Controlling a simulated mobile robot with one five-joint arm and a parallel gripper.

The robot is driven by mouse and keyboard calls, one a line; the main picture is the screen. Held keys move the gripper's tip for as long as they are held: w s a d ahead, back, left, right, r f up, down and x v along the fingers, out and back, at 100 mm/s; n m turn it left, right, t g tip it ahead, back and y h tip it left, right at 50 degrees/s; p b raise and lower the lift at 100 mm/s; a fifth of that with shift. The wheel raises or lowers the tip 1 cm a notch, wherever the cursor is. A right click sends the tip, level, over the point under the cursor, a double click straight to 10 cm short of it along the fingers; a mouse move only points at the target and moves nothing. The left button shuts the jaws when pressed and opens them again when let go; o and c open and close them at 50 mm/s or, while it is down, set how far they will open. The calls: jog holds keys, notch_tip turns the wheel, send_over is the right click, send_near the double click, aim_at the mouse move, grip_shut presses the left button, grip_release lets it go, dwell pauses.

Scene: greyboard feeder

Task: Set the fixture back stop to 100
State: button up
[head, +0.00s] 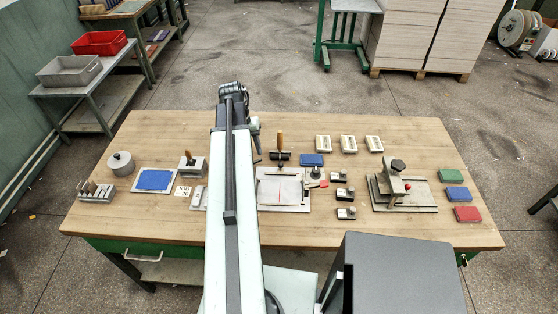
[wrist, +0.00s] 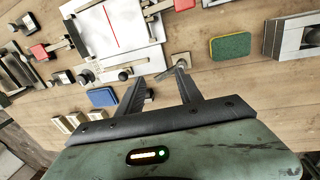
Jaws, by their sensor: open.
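The fixture (head: 283,188) lies on the bench right of my arm in the head view, a pale plate with a red line. In the wrist view the fixture (wrist: 112,28) is upside down at upper left. A metal strip with a dark knob (wrist: 125,75) runs along its near edge; I cannot tell for sure that this is the back stop. My gripper (wrist: 160,77) is open, its fingers apart and pointing toward the bench beside that edge. A small metal lever-like piece (wrist: 173,69) shows near the right fingertip; contact cannot be told. No scale figures are legible.
A blue block (head: 311,160) and several pale boxes (head: 348,143) stand behind the fixture. A wooden-handled tool (head: 280,142) stands at its back edge. A green and yellow pad (wrist: 230,47) lies to the right in the wrist view. A clamp device (head: 400,188) stands farther right.

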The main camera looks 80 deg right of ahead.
jog(key=m, duration=0.2)
send_near(281, 168)
jog(key=f+b, duration=0.5)
jog(key=s+d+f+b, duration=0.1)
jog(key=f+b, duration=0.1)
jog(key=b, duration=0.1)
jog(key=shift+d+f, duration=0.15)
jog(key=shift+f, duration=0.15)
jog(key=shift+r, duration=0.15)
jog(key=shift+c, duration=0.3)
grip_shut()
